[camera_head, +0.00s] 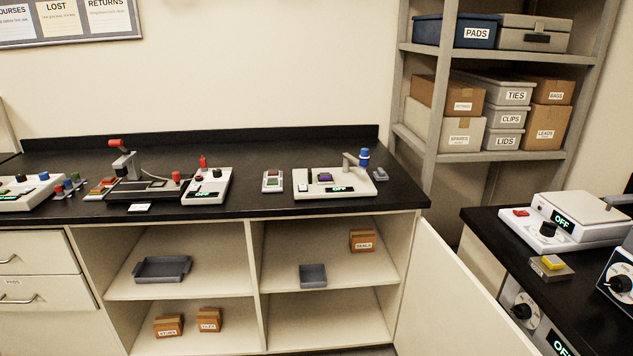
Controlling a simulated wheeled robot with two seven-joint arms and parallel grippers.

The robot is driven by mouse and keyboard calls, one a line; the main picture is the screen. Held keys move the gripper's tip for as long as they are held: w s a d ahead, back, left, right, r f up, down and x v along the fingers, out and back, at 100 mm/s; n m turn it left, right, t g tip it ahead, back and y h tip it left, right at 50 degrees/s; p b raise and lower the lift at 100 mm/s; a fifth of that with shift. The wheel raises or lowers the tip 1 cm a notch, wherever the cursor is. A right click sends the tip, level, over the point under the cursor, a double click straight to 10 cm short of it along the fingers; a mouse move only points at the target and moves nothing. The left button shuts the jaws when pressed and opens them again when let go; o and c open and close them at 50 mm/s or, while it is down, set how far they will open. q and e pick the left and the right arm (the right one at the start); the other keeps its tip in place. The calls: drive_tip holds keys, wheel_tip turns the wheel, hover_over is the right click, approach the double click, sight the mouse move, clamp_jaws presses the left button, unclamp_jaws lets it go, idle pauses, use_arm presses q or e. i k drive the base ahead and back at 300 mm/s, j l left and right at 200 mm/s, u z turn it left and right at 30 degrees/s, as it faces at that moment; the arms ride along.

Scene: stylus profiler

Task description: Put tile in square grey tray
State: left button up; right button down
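A small purple tile (325,177) lies on the white stylus profiler (302,190) on the black bench. The profiler's arm with its blue knob (364,155) stands to the right of the tile. I cannot tell whether the stylus touches it. The profiler's display reads OFF. A square grey tray (313,275) sits on the middle shelf of the open right-hand cabinet bay below the profiler, and looks empty. Neither of my grippers shows in this view.
A wider grey tray with handles (162,269) sits in the left bay. A SEALS box (362,240) stands right of the square tray. An open cabinet door (450,295) projects at the right. A small slide holder (272,181) is left of the profiler.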

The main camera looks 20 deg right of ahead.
sight(313, 278)
drive_tip(key=i+j+z, duration=0.15)
drive_tip(key=i, duration=0.35)
drive_tip(key=i+j+z, duration=0.2)
drive_tip(key=i, duration=0.3)
drive_tip(key=l, duration=0.1)
